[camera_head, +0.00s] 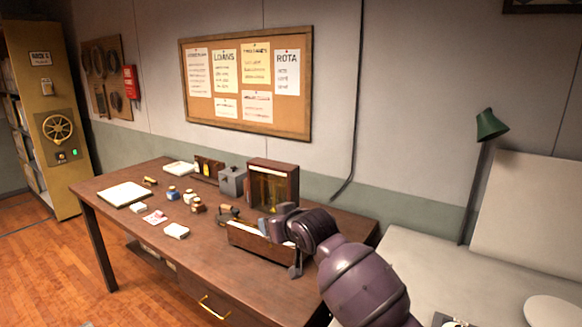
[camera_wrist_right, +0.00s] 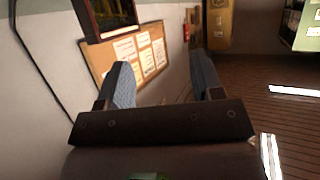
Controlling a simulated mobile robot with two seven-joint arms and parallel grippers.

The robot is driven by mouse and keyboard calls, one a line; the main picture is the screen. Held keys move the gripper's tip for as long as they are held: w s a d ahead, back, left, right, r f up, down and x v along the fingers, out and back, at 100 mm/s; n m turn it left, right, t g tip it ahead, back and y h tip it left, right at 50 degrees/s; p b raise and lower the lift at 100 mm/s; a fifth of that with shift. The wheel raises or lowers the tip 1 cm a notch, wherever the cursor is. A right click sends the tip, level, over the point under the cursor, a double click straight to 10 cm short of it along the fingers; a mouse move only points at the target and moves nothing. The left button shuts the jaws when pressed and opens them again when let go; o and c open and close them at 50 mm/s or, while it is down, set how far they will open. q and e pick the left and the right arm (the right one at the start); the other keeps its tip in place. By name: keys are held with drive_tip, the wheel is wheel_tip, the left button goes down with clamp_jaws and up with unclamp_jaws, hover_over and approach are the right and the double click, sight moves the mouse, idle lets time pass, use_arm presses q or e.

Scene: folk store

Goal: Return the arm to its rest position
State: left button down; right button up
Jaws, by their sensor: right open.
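My right arm (camera_head: 360,280) comes in from the lower right of the head view and reaches over the right end of the wooden desk (camera_head: 140,235). Its wrist end is in front of a wooden box (camera_head: 250,243) and hides part of it. I cannot tell from this view whether it touches the box. In the right wrist view my right gripper (camera_wrist_right: 162,72) has its two blue-grey fingers wide apart with nothing between them. My left gripper is not in view.
A glass-fronted wooden case (camera_head: 272,184) and a grey box (camera_head: 232,182) stand behind the wooden box. Several small bottles and papers lie further left. A green lamp (camera_head: 490,125) and a pale counter (camera_head: 430,250) are at the right. Open floor lies left.

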drive_tip(key=s+d+f+m+t+h+b, duration=0.1)
drive_tip(key=s+d+f+t+h, duration=0.1)
drive_tip(key=s+d+f, duration=0.7)
drive_tip(key=s+d+f+m+t+h, duration=0.25)
drive_tip(key=s+d+f, duration=0.45)
drive_tip(key=d, duration=0.5)
drive_tip(key=s+d+f+m+g+h, duration=0.1)
drive_tip(key=s+d+f+g, duration=0.1)
drive_tip(key=s+d+f, duration=0.3)
drive_tip(key=s+d+f+g+h, duration=0.1)
drive_tip(key=s+d+f, duration=0.4)
drive_tip(key=s+f, duration=0.7)
drive_tip(key=s+g, duration=0.1)
drive_tip(key=s, duration=0.5)
drive_tip(key=shift+s+f+m+h+b, duration=0.15)
drive_tip(key=shift+f+m+h+b, duration=0.1)
drive_tip(key=shift+m+h+b, duration=0.1)
